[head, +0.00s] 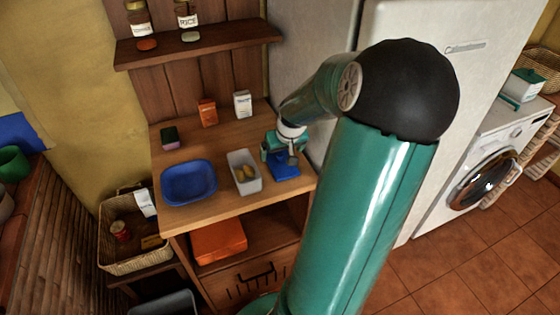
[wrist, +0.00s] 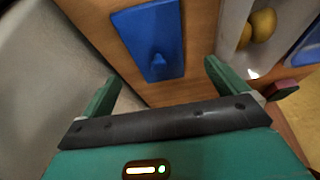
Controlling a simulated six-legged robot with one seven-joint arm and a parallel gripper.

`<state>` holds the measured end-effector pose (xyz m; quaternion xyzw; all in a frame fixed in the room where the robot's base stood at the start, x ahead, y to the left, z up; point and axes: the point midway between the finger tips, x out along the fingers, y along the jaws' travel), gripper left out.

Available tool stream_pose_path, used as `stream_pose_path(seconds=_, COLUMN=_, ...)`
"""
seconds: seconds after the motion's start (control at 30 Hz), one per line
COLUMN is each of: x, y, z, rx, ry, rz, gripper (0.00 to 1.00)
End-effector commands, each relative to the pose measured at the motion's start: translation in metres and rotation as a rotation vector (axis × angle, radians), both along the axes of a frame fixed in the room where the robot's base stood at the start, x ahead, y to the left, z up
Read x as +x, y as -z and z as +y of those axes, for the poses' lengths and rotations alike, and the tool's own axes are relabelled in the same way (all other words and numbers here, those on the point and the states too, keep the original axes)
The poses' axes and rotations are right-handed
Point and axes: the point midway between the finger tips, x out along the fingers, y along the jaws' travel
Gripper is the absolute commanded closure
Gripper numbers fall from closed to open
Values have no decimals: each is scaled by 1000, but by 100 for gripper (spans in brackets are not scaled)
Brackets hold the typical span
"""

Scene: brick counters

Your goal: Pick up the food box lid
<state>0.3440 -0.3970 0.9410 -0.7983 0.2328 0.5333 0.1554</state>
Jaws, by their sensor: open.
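The food box lid (wrist: 132,22) is a flat blue rectangle with a raised blue handle, lying on the wooden counter. In the head view the blue lid (head: 286,172) is at the counter's right side, partly hidden by my gripper (head: 291,157). In the wrist view my gripper (wrist: 161,72) is open and empty, with its two green fingers apart and the lid's handle showing between and beyond them. I cannot tell the exact height of the fingers over the lid. A pale open box (head: 236,183) with yellow food inside stands just left of the lid.
A blue basin (head: 188,204) is left of the pale box on the wooden counter (head: 215,135). A white carton (head: 243,104), an orange box (head: 208,113) and a sponge (head: 169,137) stand behind. The white refrigerator (head: 305,40) is close on the right.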

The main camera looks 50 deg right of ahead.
Motion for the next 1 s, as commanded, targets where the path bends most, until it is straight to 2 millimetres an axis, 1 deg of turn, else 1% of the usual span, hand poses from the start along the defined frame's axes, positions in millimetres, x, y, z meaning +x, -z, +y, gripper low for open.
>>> stream_pose_path(seconds=0.07, x=2, y=6, z=-1, rx=2, ry=-2, rz=0, gripper=2)
stream_pose_path(seconds=0.3, x=11, y=39, z=-9, rx=4, ry=-3, rz=0, gripper=2)
stream_pose_path(seconds=0.37, x=12, y=44, z=-11, rx=3, ry=-2, rz=0, gripper=2)
stream_pose_path(seconds=0.43, x=14, y=47, z=-12, rx=0, ry=-1, rz=0, gripper=2)
stream_pose_path(seconds=0.63, x=13, y=47, z=-12, rx=-1, ry=0, rz=-1, gripper=2)
stream_pose_path(seconds=0.67, x=13, y=47, z=-12, rx=0, ry=0, rz=0, gripper=6)
stream_pose_path(seconds=0.8, x=13, y=47, z=-12, rx=0, ry=0, rz=0, gripper=33)
stream_pose_path(seconds=0.9, x=13, y=47, z=-12, rx=0, ry=0, rz=0, gripper=49)
stream_pose_path(seconds=1.0, x=13, y=47, z=-12, rx=0, ry=0, rz=0, gripper=50)
